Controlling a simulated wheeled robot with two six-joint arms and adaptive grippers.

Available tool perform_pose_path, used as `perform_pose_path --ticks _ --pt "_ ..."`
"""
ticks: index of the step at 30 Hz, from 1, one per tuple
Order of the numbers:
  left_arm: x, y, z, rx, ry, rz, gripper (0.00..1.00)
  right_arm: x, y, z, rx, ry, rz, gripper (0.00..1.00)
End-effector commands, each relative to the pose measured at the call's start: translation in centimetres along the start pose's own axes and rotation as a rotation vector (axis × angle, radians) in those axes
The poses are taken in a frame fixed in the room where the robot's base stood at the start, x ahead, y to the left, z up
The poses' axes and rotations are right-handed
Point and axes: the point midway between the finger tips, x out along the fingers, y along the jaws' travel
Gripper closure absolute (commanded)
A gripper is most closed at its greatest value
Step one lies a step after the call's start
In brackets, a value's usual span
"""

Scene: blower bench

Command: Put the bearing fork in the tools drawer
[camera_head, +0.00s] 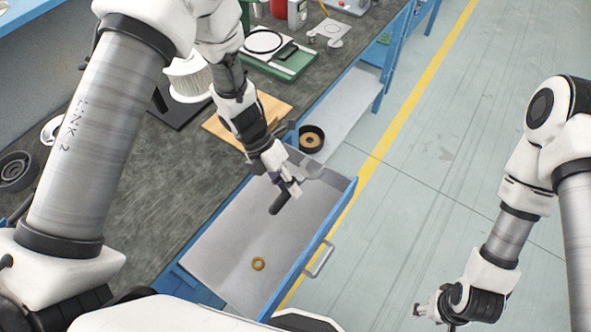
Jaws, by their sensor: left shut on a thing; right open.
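My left gripper (291,187) is shut on the bearing fork (279,204). The fork's dark handle end points down and left below the fingers, and a grey part seems to show above and right of them. The rest of the fork is hidden by the gripper. The gripper and fork are above the open tools drawer (213,255), over its far half; I cannot tell how high. My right gripper (428,311) is open and empty, over the floor at lower right.
A tan ring (258,264) lies in the drawer's near part. The drawer front has a handle (320,260). A black round cup (311,139) stands just beyond the drawer. The bench holds a wooden board (270,108), a white ribbed part (188,78) and a green-based device (285,64).

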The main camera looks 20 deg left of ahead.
Motion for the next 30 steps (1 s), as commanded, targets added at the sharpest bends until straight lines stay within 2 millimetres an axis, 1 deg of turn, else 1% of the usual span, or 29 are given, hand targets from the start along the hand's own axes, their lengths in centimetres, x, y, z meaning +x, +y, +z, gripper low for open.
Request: perform_pose_path --ticks 9,14,30 --pt "-0.2 -0.1 0.0 -0.001 -0.001 -0.004 1.00 -0.4 0.0 0.1 0.000 -0.002 0.000 0.48" --pt "1.2 0.8 0.0 0.000 -0.001 -0.004 1.00 1.0 0.0 0.0 0.000 -0.001 0.000 0.48" --pt "6.6 4.5 0.1 -0.001 -0.003 -0.003 1.00 5.6 0.0 0.0 0.000 -0.001 0.000 0.48"
